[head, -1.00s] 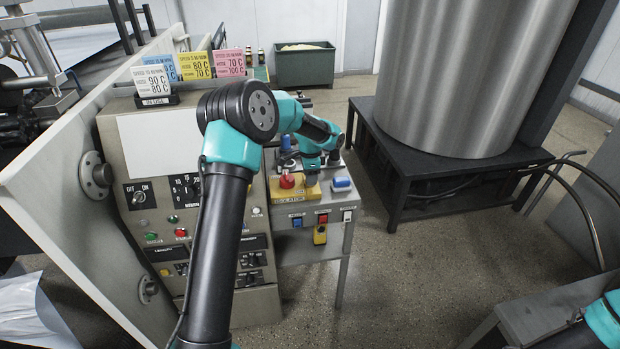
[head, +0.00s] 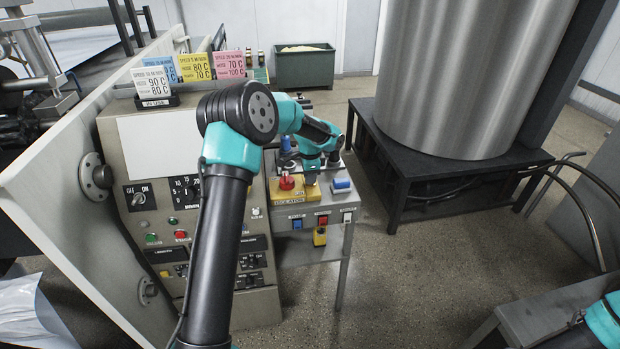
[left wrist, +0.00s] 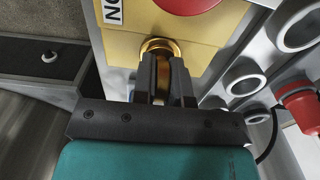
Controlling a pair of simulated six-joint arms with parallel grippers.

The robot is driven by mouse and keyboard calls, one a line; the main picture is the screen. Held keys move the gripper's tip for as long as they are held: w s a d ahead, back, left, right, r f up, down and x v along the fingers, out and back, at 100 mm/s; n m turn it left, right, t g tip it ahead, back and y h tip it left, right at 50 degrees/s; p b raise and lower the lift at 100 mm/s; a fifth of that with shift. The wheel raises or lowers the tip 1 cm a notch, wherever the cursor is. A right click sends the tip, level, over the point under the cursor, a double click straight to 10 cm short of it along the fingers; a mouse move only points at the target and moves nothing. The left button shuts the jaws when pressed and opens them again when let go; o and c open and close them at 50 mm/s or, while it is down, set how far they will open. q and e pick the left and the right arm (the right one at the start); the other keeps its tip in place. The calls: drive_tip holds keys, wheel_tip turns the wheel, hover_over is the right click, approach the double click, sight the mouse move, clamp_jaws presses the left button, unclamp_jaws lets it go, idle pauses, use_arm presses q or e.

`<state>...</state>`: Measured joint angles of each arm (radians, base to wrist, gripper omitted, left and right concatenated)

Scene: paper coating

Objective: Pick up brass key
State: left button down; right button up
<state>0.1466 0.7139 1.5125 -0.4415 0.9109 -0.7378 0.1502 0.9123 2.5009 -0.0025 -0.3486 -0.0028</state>
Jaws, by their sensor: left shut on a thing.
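The brass key (left wrist: 160,46) shows in the left wrist view as a shiny gold round piece against the face of a yellow box (left wrist: 118,62). My left gripper (left wrist: 162,88) is shut on the key, with brass visible between the fingers. The fingers hide most of the key, so I cannot tell whether it is still in the box. In the head view my left gripper (head: 311,180) is at the yellow isolator box (head: 284,196), right of its red knob (head: 287,182); the key is too small to make out there.
A blue button block (head: 341,185) sits right of the isolator box. A tall control panel (head: 165,135) stands to the left. A steel drum (head: 460,75) on a black stand is at the right. In the left wrist view, grey ring-shaped parts and a red part (left wrist: 298,98) are close on the right.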

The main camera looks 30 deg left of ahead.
use_arm(q)
drive_tip(key=shift+r, duration=1.35)
drive_tip(key=s+d+r, duration=0.2)
drive_tip(key=s+d, duration=0.6)
drive_tip(key=s, duration=0.5)
drive_tip(key=shift+s+d, duration=0.15)
drive_tip(key=shift+s, duration=0.2)
drive_tip(key=shift+r, duration=0.1)
